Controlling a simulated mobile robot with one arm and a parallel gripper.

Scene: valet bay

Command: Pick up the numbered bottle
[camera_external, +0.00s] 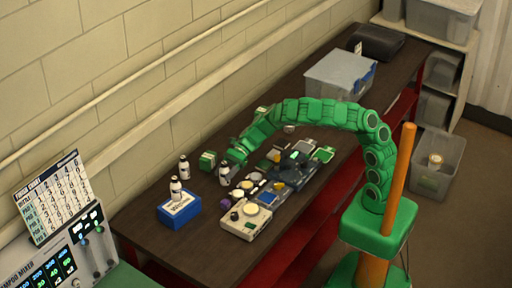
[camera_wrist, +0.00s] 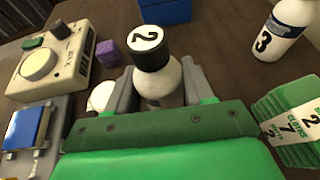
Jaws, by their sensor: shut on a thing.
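A white bottle with a black cap marked 2 (camera_wrist: 151,48) stands between the grey fingers of my gripper (camera_wrist: 158,92) in the wrist view. The fingers are shut on its body. In the external view the held bottle (camera_external: 225,173) is at the tip of my green arm, by the gripper (camera_external: 232,162). I cannot tell whether it still touches the table. A bottle marked 3 (camera_wrist: 285,30) stands apart at the upper right of the wrist view.
The blue box (camera_external: 180,214) is near the table's front left. A green block of cloths (camera_wrist: 290,112) lies right of my gripper. A cream device (camera_wrist: 55,62), a purple cube (camera_wrist: 109,52) and several gadgets lie on the left. A grey bin (camera_external: 340,72) stands farther back.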

